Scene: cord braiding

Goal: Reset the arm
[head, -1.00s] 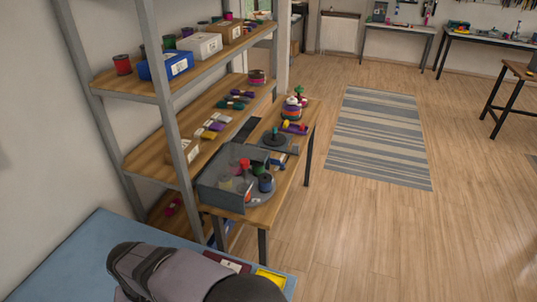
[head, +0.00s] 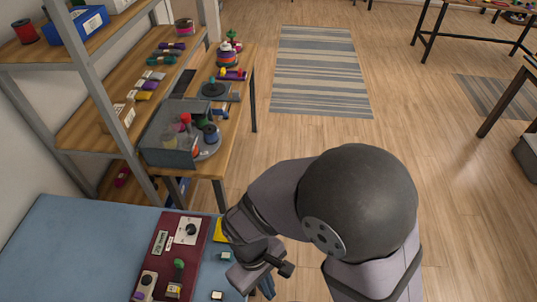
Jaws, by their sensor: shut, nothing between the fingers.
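My gripper (head: 262,284) is at the bottom of the head view, low over the right edge of the blue table (head: 75,245). It is shut and holds nothing. My wrist and arm hide part of it, and its fingertips are hard to make out. To its left on the table is a maroon panel (head: 194,262) with a white dial plate (head: 187,230), a label and a green-topped knob (head: 178,268). The gripper is apart from the panel in the picture.
Small light blocks (head: 217,295) and a yellow piece (head: 221,232) lie between panel and arm. Behind the table stand a shelf rack (head: 95,133) and a wooden bench (head: 238,100) with a grey bin (head: 170,152). The table's left part is clear. Open floor and a striped rug (head: 318,70) lie beyond.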

